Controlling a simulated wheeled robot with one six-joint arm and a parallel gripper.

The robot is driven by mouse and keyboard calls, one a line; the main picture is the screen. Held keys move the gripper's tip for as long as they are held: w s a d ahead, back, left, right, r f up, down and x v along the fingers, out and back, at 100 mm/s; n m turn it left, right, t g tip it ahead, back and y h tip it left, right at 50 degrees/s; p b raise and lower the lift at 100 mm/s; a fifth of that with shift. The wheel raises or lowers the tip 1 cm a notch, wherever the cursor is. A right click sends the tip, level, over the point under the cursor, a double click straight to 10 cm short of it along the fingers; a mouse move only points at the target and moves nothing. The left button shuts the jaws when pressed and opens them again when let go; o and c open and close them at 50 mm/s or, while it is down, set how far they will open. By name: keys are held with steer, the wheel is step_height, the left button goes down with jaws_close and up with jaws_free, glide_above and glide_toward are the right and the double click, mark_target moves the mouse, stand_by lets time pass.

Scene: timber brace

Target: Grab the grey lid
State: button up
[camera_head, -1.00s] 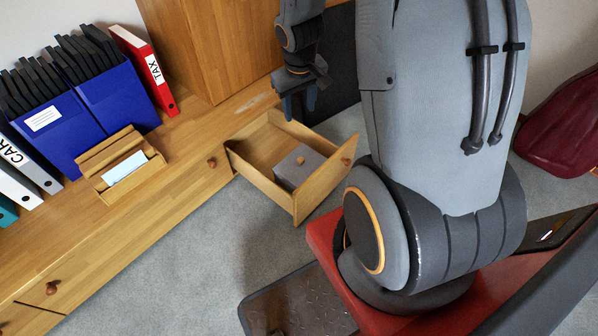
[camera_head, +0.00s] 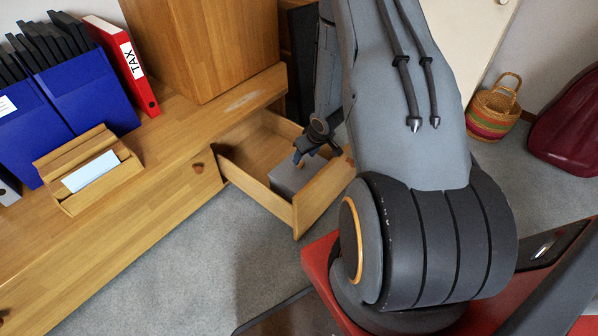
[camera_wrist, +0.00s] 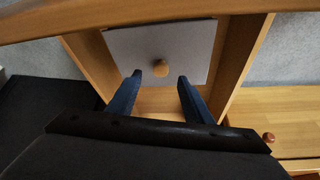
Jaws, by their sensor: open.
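The grey lid (camera_wrist: 185,45) with its round wooden knob (camera_wrist: 160,68) lies inside the open wooden drawer. In the head view the grey lid (camera_head: 288,178) shows partly, with my gripper (camera_head: 306,154) above it and hiding the knob. In the wrist view my gripper (camera_wrist: 158,82) is open, its two blue fingers apart and empty. The knob lies just beyond the fingertips, roughly centred between them. I cannot tell how high the fingertips are above the lid.
The drawer (camera_head: 268,205) has walls close around the lid. The wooden cabinet top (camera_head: 170,135) carries a letter holder (camera_head: 90,170), blue file boxes (camera_head: 80,95) and a red TAX binder (camera_head: 125,65). A woven basket (camera_head: 495,108) stands at the right.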

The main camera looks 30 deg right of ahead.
mark_target(301, 164)
steer(key=b+x, duration=0.2)
steer(key=x, duration=0.3)
steer(key=shift+w+a+f, duration=0.1)
steer(key=shift+w+f, duration=0.1)
steer(key=shift+f, duration=0.05)
jaws_close()
